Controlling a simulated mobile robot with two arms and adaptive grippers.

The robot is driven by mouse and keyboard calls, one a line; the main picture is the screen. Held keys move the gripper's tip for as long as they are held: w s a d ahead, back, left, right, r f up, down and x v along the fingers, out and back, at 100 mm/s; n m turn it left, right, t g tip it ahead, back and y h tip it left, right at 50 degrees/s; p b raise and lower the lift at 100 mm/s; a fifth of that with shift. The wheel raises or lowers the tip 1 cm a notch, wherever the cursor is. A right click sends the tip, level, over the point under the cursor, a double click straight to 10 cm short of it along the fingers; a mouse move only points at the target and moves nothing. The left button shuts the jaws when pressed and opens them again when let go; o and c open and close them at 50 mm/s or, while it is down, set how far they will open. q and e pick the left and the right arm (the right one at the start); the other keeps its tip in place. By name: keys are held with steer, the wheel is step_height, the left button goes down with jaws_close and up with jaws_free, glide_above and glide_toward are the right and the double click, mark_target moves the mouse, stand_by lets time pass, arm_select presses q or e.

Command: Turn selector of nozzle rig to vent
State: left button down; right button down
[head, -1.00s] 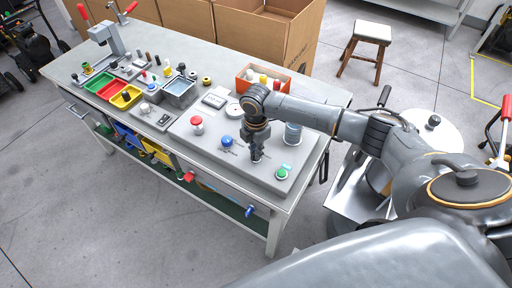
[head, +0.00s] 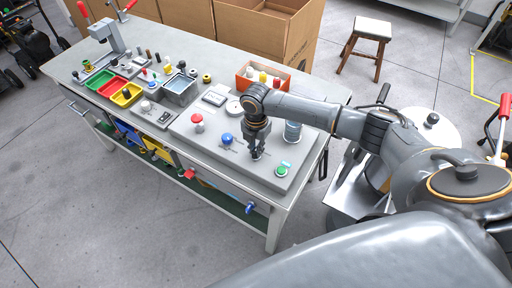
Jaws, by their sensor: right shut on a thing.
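The nozzle rig is a flat grey panel (head: 205,150) on the near right part of the bench. It carries a red knob (head: 197,122), a blue knob (head: 227,139) and a green button (head: 281,170). My right gripper (head: 256,155) points down between the blue knob and the green button. It is shut on a small part on the panel, probably the selector, which the fingers mostly hide. I cannot read the selector's position or its labels. My left gripper is not in view.
An orange box (head: 263,78) with bottles and a clear cylinder (head: 292,131) stand near my right forearm. Red, green and yellow bins (head: 126,95) and a grey water tray (head: 180,90) sit further left. A stool (head: 371,30) stands behind the bench.

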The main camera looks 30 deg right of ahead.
steer(key=c, duration=1.4)
jaws_free()
step_height(320, 180, up, 12)
